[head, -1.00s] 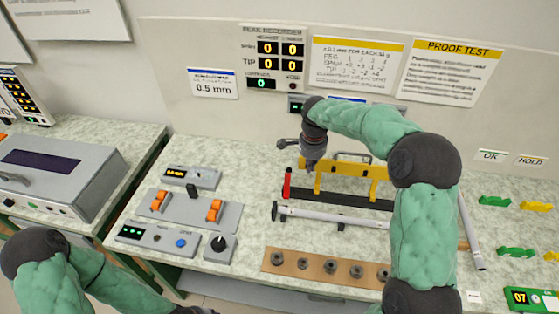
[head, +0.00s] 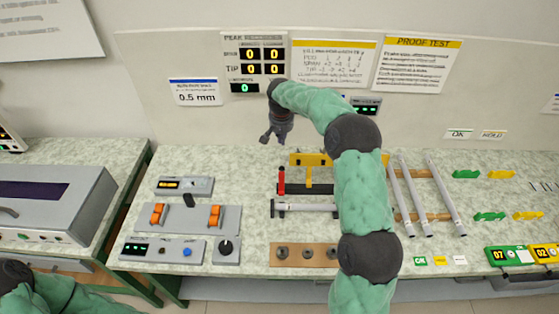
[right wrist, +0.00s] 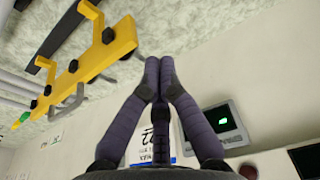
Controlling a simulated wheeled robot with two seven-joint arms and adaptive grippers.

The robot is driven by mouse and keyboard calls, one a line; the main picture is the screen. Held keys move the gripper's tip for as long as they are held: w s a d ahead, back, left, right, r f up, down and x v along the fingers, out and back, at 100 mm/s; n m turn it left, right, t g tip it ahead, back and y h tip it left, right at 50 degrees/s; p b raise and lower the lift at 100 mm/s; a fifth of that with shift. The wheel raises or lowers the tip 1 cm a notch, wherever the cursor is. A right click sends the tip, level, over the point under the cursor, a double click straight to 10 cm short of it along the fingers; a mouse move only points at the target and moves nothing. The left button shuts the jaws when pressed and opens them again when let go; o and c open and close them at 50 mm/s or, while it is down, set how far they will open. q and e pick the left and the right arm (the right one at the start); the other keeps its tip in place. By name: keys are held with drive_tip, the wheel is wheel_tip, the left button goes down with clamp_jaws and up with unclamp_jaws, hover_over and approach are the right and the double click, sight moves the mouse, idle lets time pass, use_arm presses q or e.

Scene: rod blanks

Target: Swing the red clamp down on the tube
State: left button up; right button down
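The red clamp (head: 282,181) stands upright at the left end of a black bar (head: 312,189) in the head view. A pale grey tube (head: 308,208) with a dark left end lies just in front of it; its right part is hidden behind my right arm. My right gripper (head: 266,140) is above and behind the clamp, a little to its left, apart from it. In the right wrist view its fingertips (right wrist: 160,68) are together with nothing between them. The clamp is not seen there. My left arm shows at the bottom left, its gripper out of view.
A yellow beam (head: 311,159) stands behind the black bar, close to the right gripper; it also shows in the right wrist view (right wrist: 95,52). A brown strip with several grey knobs (head: 277,255) lies in front. Control boxes (head: 185,217) stand left; several tubes (head: 420,190) lie right.

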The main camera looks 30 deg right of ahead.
sight(282, 180)
wheel_tip(282, 180, down, 9)
drive_tip(key=s+a+b, duration=0.1)
drive_tip(key=b, duration=0.1)
drive_tip(key=shift+s, duration=0.4)
idle(0.5)
drive_tip(key=shift+f, duration=0.1)
